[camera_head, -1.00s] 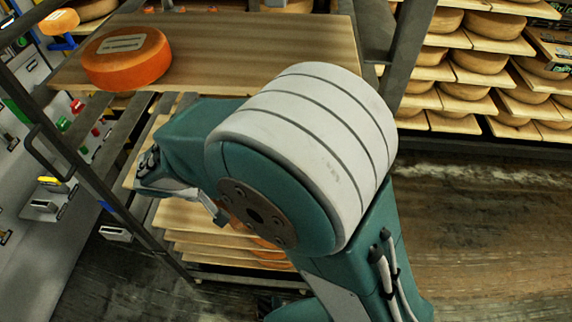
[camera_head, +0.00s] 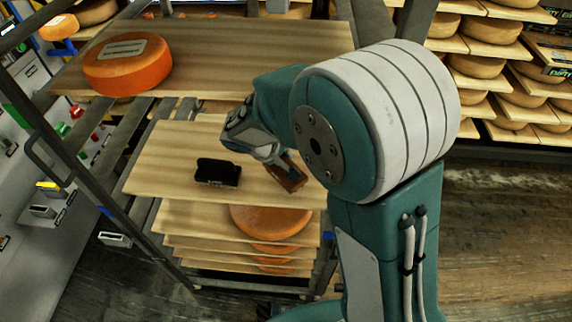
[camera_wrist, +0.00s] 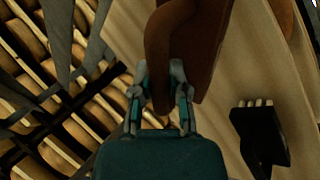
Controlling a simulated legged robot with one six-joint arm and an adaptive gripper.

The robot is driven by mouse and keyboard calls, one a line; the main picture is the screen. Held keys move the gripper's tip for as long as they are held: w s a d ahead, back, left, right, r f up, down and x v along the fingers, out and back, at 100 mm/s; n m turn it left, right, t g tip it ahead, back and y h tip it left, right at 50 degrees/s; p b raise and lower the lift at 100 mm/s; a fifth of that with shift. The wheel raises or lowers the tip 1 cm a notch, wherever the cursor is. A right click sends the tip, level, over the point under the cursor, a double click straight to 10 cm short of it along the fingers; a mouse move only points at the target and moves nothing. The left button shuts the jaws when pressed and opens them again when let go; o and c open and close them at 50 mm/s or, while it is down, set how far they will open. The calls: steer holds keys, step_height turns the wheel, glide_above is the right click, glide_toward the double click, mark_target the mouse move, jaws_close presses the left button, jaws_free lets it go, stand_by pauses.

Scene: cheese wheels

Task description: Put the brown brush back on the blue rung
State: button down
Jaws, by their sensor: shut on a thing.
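My gripper (camera_head: 278,160) is shut on the brown brush (camera_head: 290,178), at the right part of a wooden board (camera_head: 150,165). In the wrist view, the gripper (camera_wrist: 161,85) has its two fingers around the brush's brown handle (camera_wrist: 170,45); the brush's wider brown body is to the right of it. I cannot tell whether the brush touches the board. A blue patch (camera_head: 328,238) shows on the rack at the lower right of the boards; I cannot tell whether it is the blue rung. Another blue piece (camera_head: 60,43) lies under a small orange cheese at the upper left.
A black brush with pale bristles (camera_head: 218,173) lies on the same board, and shows in the wrist view (camera_wrist: 262,135). An orange cheese wheel (camera_head: 127,62) sits on the upper board (camera_head: 250,50). Dark metal posts stand at left and right. Boards with cheese are stacked below.

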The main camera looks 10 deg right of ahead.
steer(key=f, duration=0.3)
steer(key=shift+w+d+f, duration=0.15)
steer(key=shift+d+f, duration=0.1)
steer(key=shift+d, duration=0.05)
steer(key=c, duration=0.6)
jaws_free()
steer(key=shift+c, duration=0.2)
steer(key=v, duration=1.2)
